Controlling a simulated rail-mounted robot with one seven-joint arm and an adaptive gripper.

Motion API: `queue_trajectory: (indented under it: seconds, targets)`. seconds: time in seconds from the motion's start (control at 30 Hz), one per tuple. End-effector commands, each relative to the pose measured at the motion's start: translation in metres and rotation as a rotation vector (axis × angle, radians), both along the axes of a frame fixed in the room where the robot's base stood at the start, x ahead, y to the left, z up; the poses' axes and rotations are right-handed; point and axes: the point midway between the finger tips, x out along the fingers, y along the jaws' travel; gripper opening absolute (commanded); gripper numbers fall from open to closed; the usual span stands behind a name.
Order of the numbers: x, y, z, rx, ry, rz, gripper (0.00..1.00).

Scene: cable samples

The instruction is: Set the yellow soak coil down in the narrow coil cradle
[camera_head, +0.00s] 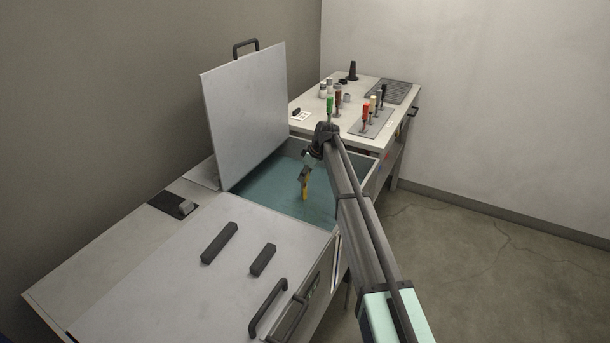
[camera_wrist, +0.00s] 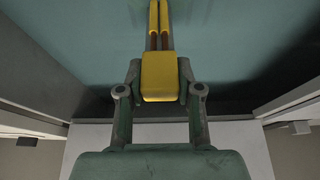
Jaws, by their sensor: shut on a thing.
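My gripper (camera_head: 305,179) reaches down over the open, teal-lined tank. It is shut on the yellow soak coil (camera_head: 306,193), which hangs below the fingers inside the tank opening. In the wrist view the coil's yellow block (camera_wrist: 160,78) sits between the two fingers of my gripper (camera_wrist: 160,72). Two yellow-and-brown strands (camera_wrist: 159,25) run on from the block, away from the gripper. I cannot tell whether the coil touches the tank floor. I cannot make out the narrow coil cradle in either view.
A raised grey lid (camera_head: 245,115) stands at the tank's left. A closed lid (camera_head: 185,270) with dark bars lies in front. The teal tank floor (camera_head: 270,190) looks clear. Behind, a table (camera_head: 310,103) bears several coloured upright pieces on a grey plate (camera_head: 372,125).

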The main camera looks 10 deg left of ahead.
Motion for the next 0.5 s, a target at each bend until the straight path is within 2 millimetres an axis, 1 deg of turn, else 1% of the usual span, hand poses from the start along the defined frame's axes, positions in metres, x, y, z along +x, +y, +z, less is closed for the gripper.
queue_trajectory:
  seconds: [0.5]
  targets:
    - [0.0002,0.0002,-0.0032,0.001,-0.001,0.0,0.0]
